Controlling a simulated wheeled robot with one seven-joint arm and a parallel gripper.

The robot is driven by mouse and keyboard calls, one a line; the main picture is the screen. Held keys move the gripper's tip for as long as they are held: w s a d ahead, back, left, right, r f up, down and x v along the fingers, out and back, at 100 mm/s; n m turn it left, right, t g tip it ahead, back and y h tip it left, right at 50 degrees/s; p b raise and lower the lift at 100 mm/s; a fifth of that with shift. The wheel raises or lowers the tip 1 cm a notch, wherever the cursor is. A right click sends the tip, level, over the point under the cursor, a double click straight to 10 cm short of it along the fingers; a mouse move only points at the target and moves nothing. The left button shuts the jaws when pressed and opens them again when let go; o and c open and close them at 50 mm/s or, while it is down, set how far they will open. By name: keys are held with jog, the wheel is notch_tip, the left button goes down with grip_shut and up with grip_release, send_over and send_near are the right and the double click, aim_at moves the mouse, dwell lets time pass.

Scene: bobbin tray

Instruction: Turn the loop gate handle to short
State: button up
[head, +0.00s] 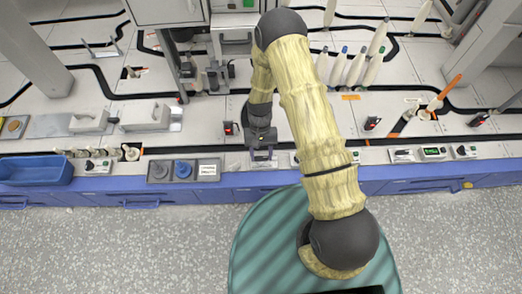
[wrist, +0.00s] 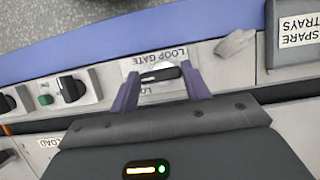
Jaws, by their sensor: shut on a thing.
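The loop gate handle (wrist: 160,75) is a dark bar on a pale panel below the "LOOP GATE" label in the wrist view. It lies nearly level across the picture, its right end slightly higher. My gripper (wrist: 162,79) is shut on the handle, with one purple finger at each end of it. In the head view my gripper (head: 263,154) is down at the front panel strip, where my wrist hides the handle. The small markings around the handle are too blurred or covered to read.
Black knobs (wrist: 71,88) and a green button (wrist: 45,100) sit left of the handle in the wrist view. A blue bin (head: 38,172) stands at the far left in the head view.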

jog(key=shift+w, duration=0.1)
dwell(0.4)
jog(key=o, duration=1)
jog(key=p+v, duration=0.5)
jog(key=v, duration=1.2)
jog(key=shift+d+r, duration=0.2)
jog(key=shift+r, duration=0.05)
